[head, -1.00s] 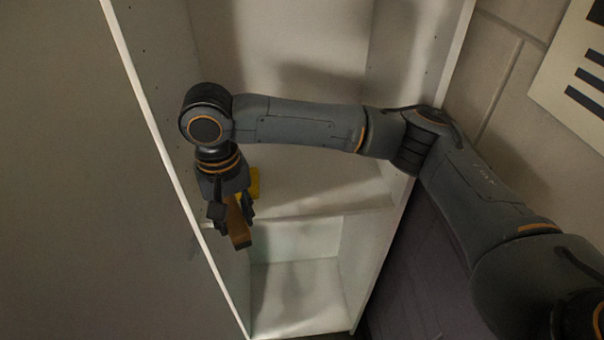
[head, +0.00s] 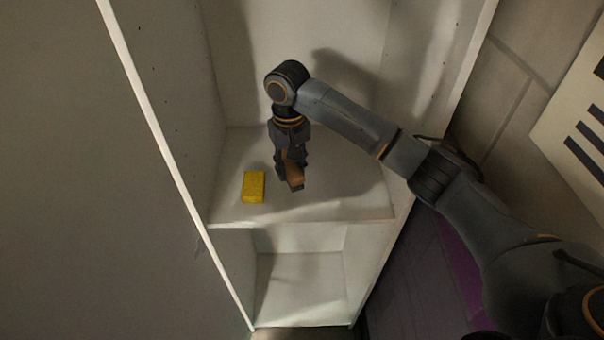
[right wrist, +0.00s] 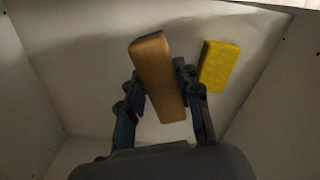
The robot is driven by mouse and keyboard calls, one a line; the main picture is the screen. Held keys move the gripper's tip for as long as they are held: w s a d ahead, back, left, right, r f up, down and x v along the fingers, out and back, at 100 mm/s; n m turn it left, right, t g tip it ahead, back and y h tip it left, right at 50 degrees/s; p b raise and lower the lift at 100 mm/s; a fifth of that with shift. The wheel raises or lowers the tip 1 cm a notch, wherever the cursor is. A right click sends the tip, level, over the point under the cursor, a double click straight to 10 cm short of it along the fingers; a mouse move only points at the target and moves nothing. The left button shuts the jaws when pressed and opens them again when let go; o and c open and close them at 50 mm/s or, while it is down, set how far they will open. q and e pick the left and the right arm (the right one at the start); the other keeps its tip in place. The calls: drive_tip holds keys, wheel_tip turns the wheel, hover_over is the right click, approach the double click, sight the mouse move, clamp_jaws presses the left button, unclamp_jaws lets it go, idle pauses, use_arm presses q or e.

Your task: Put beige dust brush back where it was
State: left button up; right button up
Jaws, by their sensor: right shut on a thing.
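The dust brush (head: 293,172) shows as a brown-beige block between the fingers of my right gripper (head: 290,170). In the right wrist view the brush (right wrist: 157,75) is long and slightly tilted, and the right gripper (right wrist: 162,95) is shut on it from both sides. In the head view the gripper points down over the upper shelf board (head: 340,205), to the right of a yellow sponge. I cannot tell whether the brush touches the board. Any bristles are hidden. My left gripper is not in view.
The yellow sponge (head: 253,187) lies on the shelf near its left side; it also shows in the right wrist view (right wrist: 218,66). White cabinet walls stand at both sides. The lower compartment (head: 300,285) looks empty. The shelf right of the gripper is clear.

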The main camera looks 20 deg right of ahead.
drive_tip(key=shift+w+d+f, duration=0.25)
drive_tip(key=shift+d+f, duration=0.65)
drive_tip(key=shift+f, duration=0.15)
drive_tip(key=shift+w+d+f+p, duration=0.1)
drive_tip(key=shift+d+f+p, duration=0.3)
drive_tip(key=shift+f+p, duration=0.15)
wheel_tip(320, 180, down, 2)
drive_tip(key=shift+d+f, duration=0.1)
drive_tip(key=shift+f, duration=0.1)
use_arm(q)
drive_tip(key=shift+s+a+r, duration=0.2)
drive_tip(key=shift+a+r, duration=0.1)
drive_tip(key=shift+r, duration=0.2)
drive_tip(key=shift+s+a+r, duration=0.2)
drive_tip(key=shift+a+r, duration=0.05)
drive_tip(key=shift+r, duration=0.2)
use_arm(e)
drive_tip(key=shift+f, duration=0.5)
drive_tip(key=o, duration=1.1)
drive_tip(key=shift+f, duration=0.1)
